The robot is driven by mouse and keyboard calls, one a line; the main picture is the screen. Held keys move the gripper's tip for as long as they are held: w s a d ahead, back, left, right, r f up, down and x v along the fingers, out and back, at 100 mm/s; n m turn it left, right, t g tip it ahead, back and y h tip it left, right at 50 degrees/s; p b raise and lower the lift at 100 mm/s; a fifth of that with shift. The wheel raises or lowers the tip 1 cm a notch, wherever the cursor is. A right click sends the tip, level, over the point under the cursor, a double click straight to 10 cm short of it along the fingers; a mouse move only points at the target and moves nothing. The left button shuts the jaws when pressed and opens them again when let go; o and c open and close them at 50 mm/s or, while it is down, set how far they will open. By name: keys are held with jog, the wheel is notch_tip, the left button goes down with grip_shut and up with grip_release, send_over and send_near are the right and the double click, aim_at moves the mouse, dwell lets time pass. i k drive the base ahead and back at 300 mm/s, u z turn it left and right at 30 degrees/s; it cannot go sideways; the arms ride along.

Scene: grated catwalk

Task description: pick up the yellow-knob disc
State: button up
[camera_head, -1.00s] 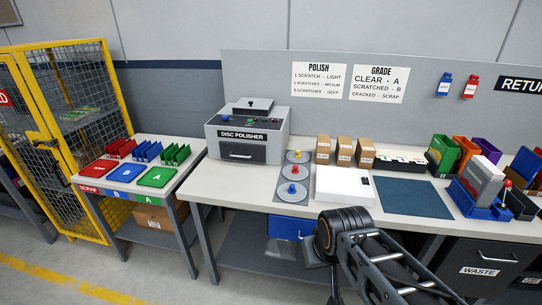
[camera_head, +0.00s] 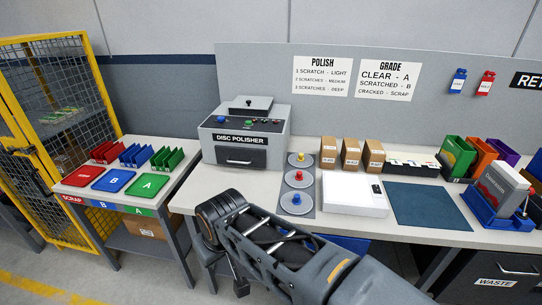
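The yellow-knob disc (camera_head: 308,160) is a grey disc with a small yellow knob. It lies at the back of a column of three discs on the bench, just right of the disc polisher. The red-knob disc (camera_head: 291,180) lies in the middle and the blue-knob disc (camera_head: 290,203) at the front. My arm reaches in from the bottom right, and its dark elbow is in front of the bench edge. My gripper is not clearly visible; a dark part below the elbow is partly hidden by the arm.
The disc polisher (camera_head: 226,151) stands left of the discs. A white box (camera_head: 350,192) and several cardboard boxes (camera_head: 350,154) stand to their right. A blue mat (camera_head: 425,205) lies further right. A side table (camera_head: 171,205) with red, blue and green trays is at left.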

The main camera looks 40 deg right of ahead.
aim_at(300, 160)
jog(key=z, duration=0.4)
jog(key=i, duration=1.05)
jog(key=z, duration=0.8)
